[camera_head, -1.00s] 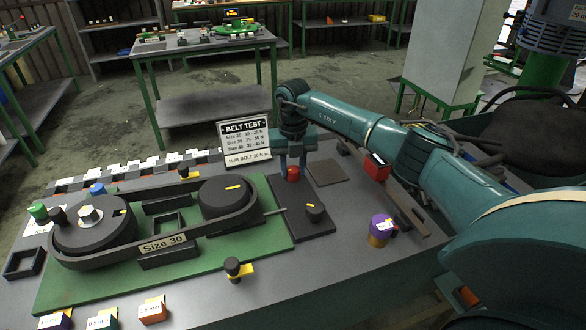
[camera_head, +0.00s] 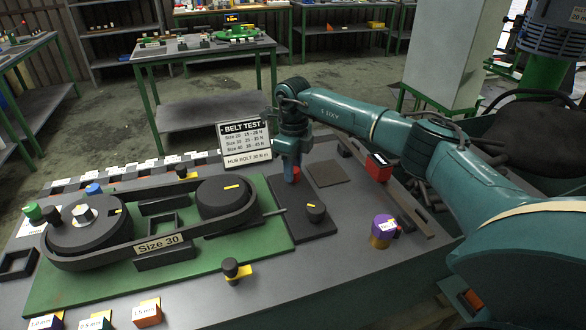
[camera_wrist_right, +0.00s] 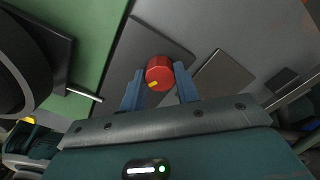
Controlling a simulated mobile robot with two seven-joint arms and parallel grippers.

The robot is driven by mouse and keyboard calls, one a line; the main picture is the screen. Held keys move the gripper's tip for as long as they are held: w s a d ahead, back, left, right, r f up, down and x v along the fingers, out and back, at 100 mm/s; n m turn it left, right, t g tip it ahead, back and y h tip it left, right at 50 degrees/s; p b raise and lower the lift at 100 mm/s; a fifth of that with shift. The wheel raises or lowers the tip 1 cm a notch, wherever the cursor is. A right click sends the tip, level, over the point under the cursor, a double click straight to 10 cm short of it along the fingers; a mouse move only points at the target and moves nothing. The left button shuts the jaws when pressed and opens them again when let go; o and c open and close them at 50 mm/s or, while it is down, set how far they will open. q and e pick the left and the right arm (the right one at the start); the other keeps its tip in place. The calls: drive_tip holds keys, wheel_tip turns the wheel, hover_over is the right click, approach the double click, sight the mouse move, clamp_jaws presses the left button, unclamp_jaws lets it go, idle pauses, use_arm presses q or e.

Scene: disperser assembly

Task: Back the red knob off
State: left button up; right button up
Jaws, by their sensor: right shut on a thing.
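The red knob (camera_wrist_right: 159,73) stands on the dark plate (camera_head: 306,225) at the right end of the green belt-test base. It has a small yellow mark on its rim. My right gripper (camera_wrist_right: 160,88) points down over it and is shut on it, one blue finger on each side. In the head view the red knob (camera_head: 294,175) shows only partly below my right gripper (camera_head: 293,168), which hides the rest. My left gripper is in neither view.
A black knob (camera_head: 315,212) stands on the same dark plate. The belt (camera_head: 160,241) marked Size 30 runs round two pulleys to the left. The belt test sign (camera_head: 244,141) stands close behind my gripper. A purple and gold cylinder (camera_head: 383,233) stands to the right.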

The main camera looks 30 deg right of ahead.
drive_tip(key=shift+n, duration=1.6)
drive_tip(key=shift+r, duration=0.1)
drive_tip(key=o, duration=1)
wheel_tip(320, 180, up, 13)
drive_tip(key=shift+r+b, duration=0.1)
drive_tip(key=shift+b, duration=0.85)
